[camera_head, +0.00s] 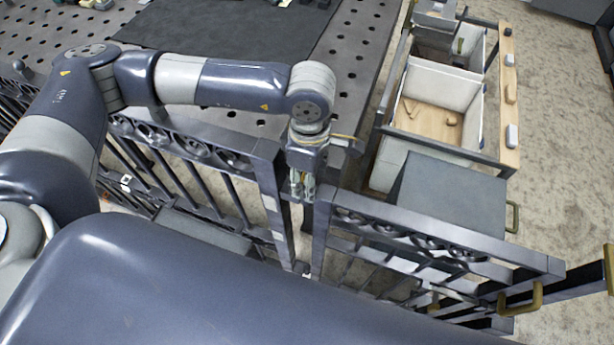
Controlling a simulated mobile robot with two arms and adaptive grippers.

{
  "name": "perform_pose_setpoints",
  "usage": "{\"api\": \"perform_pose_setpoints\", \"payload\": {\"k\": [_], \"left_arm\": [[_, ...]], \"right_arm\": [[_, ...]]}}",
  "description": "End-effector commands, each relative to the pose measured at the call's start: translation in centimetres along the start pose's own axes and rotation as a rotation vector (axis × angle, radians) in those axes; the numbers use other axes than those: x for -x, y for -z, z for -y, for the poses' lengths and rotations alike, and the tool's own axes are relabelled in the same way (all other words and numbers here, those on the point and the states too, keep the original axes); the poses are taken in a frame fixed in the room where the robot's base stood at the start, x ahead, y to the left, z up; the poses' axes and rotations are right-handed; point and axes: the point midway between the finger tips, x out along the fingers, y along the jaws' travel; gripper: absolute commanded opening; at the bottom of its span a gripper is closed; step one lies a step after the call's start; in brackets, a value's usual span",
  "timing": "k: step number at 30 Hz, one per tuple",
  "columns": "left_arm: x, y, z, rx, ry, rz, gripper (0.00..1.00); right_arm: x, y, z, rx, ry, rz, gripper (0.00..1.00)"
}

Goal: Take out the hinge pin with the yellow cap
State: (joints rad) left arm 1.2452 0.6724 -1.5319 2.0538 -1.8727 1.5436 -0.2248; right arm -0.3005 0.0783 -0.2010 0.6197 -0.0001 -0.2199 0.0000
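A dark metal scroll gate stands across the middle, with a left section (188,148) and a right section (440,236). Upright posts meet near the centre. My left arm reaches in from the left, and my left gripper (302,190) points down at the top of the gap between the two sections. Its fingers are small and overlap the posts, so I cannot tell whether they are open or hold anything. I cannot make out a hinge pin with a yellow cap; the gripper and posts may hide it. My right gripper is not in view.
A perforated metal table (355,60) with a dark mat (235,32) lies behind the gate. A wood-bottomed bin (440,108) and a grey box (452,192) stand to the right. Brass-coloured handles (536,297) are at the far right. Speckled floor (560,150) is clear there.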

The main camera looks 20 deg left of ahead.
Motion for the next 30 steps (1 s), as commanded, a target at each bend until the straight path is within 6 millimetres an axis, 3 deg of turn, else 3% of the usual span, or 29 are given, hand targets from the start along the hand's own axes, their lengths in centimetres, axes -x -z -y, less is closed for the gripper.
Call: {"api": "perform_pose_setpoints", "payload": {"k": [2,6,8,22,30], "left_arm": [[0.0,0.0,0.0,0.000,0.000,0.000,0.43],[0.0,0.0,0.0,0.000,0.000,0.000,0.11],[0.0,0.0,0.0,0.000,0.000,0.000,0.00],[0.4,0.0,-0.1,0.000,-0.002,0.001,0.00],[2.9,-0.1,-0.1,0.000,-0.005,0.003,0.00]], "right_arm": [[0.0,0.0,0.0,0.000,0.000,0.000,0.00],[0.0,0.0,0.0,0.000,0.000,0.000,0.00],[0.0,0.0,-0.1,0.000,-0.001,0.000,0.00],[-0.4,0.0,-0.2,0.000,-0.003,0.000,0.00],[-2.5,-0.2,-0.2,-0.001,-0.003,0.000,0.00]]}}
